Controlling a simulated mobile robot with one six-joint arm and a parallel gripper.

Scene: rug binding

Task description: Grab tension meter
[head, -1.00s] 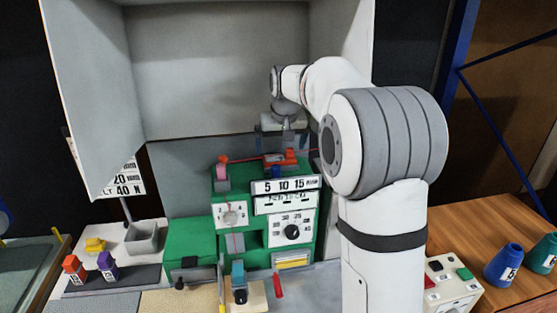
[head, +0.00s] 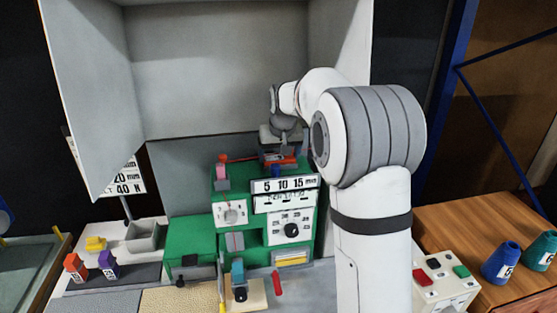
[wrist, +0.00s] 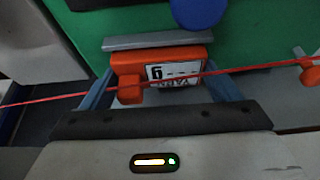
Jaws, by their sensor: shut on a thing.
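The tension meter (wrist: 128,62) is an orange block with a white display, seen upside down in the wrist view. It sits on top of the green machine (head: 190,239), and its orange also shows in the head view (head: 284,161). A red thread runs across it. My gripper (wrist: 162,80) is shut on it, with a blue-grey finger on each side. In the head view my gripper (head: 280,150) comes down from above and hides part of the meter. A grey bar (wrist: 158,41) lies along the meter's far edge.
A blue round knob (wrist: 198,10) is close to the meter. Orange and purple tagged spools (head: 76,268) and a grey bin (head: 143,236) stand at the left. Blue and teal cones (head: 502,263) stand on the wooden table at the right. A grey hood (head: 220,70) rises behind.

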